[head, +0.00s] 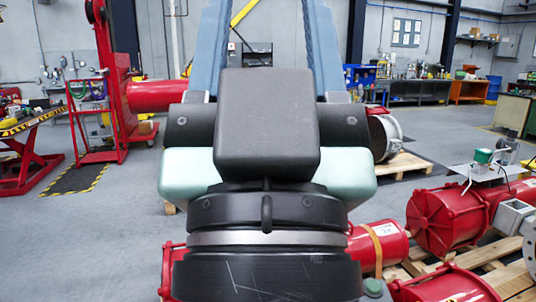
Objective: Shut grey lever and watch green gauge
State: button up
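A small green-faced device (483,156), possibly the green gauge, stands on a white bracket on top of a red actuator cylinder (438,220) at the right. Its dial is too small to read. Small grey fittings (503,150) sit beside it; I cannot tell whether one is the grey lever or how a lever is set. My own dark arm links fill the middle of the head view and hide much behind them. No gripper fingers show.
Wooden pallets (487,258) and more red cylinders (376,247) lie at lower right. A red wheeled stand (95,120) and a lift table (28,150) are at left. Workbenches (415,90) line the back wall. Grey floor (95,240) is open at left.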

notch_tip(320, 180, up, 3)
jog(key=shift+p, duration=0.75)
